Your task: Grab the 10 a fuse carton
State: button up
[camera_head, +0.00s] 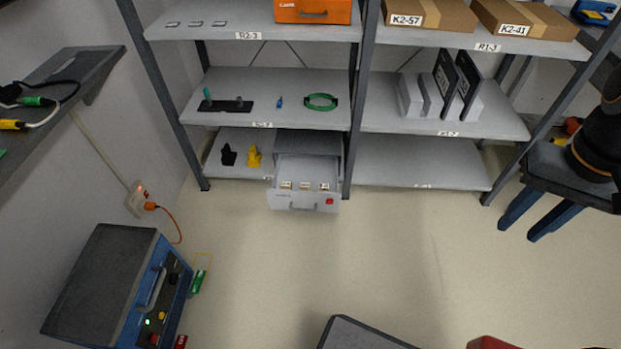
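Several small cartons sit in an open grey drawer (292,202) at the bottom of the left shelf rack. I see a left carton (285,185), a middle carton (305,186) and a right carton (324,187), each with a pale label. The labels are too small to read, so I cannot tell which is the 10 A fuse carton. My gripper (518,231) is at the right, with two blue fingers apart and nothing between them. It is well to the right of the drawer and touches no carton.
The drawer cabinet (310,143) stands on the lowest shelf, beside a black item (228,154) and a yellow item (254,156). A blue-and-grey machine (110,290) stands lower left. The floor (400,250) before the racks is clear.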

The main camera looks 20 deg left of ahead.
aim_at(285, 184)
jog(key=u, duration=0.05)
jog(key=i, duration=0.6)
jog(key=u, duration=0.75)
jog(key=i, duration=0.5)
jog(key=u, duration=0.6)
